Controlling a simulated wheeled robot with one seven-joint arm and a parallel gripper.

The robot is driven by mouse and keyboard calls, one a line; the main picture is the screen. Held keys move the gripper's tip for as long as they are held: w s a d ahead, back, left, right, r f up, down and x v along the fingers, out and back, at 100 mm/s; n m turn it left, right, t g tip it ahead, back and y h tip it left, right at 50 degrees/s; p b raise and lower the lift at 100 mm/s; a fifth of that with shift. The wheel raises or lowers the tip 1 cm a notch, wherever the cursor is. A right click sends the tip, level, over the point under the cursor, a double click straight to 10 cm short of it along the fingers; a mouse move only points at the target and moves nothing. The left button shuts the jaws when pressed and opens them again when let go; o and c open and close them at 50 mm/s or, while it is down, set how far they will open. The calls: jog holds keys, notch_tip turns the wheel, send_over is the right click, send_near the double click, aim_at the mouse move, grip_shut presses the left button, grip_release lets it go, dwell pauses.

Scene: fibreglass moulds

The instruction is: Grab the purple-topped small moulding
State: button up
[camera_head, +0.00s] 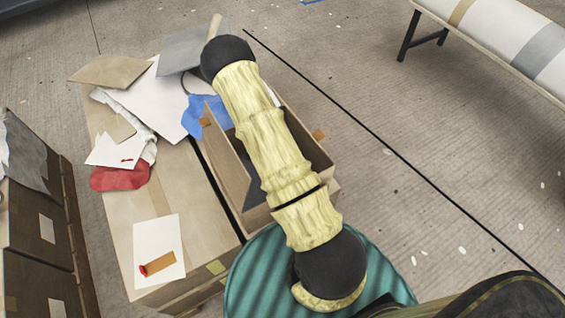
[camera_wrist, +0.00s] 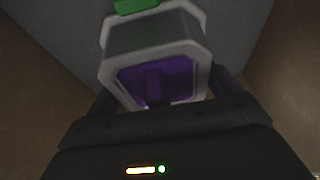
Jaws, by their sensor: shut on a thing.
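The purple-topped small moulding (camera_wrist: 155,80) shows in the wrist view, with a whitish rim around a dark purple face. My gripper (camera_wrist: 160,100) is shut on it, with a dark finger at each side of its near end. A grey panel of the moulding and a bit of green (camera_wrist: 136,5) show beyond the purple face. In the head view my yellow-sleeved arm reaches over an open cardboard box (camera_head: 318,150). My gripper and the moulding are hidden there behind the arm.
A closed cardboard box (camera_head: 180,195) with papers, a red cloth (camera_head: 119,177) and a blue cloth (camera_head: 203,118) stands left of the open box. A teal ribbed round thing (camera_head: 250,275) is below my arm. A bench (camera_head: 500,40) is at upper right. Floor to the right is mostly clear.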

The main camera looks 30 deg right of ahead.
notch_tip(320, 180, up, 10)
jog(key=shift+f+p, duration=0.1)
jog(key=shift+p, duration=0.2)
dwell(0.5)
